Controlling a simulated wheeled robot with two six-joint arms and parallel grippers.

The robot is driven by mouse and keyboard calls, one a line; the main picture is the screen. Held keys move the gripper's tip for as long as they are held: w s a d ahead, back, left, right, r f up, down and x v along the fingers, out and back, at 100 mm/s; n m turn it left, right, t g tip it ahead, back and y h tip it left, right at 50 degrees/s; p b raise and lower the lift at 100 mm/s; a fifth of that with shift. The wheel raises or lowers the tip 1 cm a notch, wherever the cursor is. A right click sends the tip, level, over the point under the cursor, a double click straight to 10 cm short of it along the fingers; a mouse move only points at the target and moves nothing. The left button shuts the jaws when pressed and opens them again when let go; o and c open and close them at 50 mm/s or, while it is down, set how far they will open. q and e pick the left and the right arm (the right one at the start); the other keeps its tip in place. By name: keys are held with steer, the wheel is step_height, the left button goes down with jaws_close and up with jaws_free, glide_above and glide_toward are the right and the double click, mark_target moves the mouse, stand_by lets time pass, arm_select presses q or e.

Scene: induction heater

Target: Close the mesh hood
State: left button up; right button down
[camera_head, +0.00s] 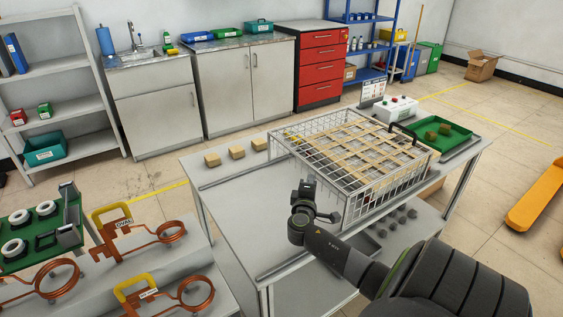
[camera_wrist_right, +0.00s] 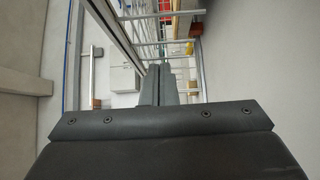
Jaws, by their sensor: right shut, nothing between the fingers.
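The mesh hood (camera_head: 352,207) is a pale wire cage over the grey workbench in the head view, with tan slats in a lattice across it. I cannot tell if it is fully down. My right gripper (camera_head: 335,217) is at the hood's front left side, close to the wires; I cannot tell if it touches them. In the right wrist view its fingers (camera_wrist_right: 157,86) are together with nothing between them, and part of the hood's wire frame (camera_wrist_right: 151,43) shows beyond them. My left gripper is not in view.
Tan blocks (camera_head: 237,152) lie on the bench (camera_head: 232,200) left of the hood. A white box (camera_head: 397,109) and a green tray (camera_head: 457,139) stand behind and right. Small dark pieces (camera_head: 392,222) lie below the hood's front. Copper coils (camera_head: 155,241) stand at the left.

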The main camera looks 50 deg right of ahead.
mark_target(343, 167)
steer(key=s+d+b, duration=0.1)
steer(key=d, duration=0.3)
steer(key=s+d+b, duration=0.1)
steer(key=d, duration=0.3)
steer(key=s+d+b, duration=0.1)
steer(key=d, duration=0.3)
steer(key=shift+f, duration=0.1)
steer(key=shift+s+d, duration=0.1)
steer(key=shift+d, duration=0.5)
steer(key=shift+r, duration=0.25)
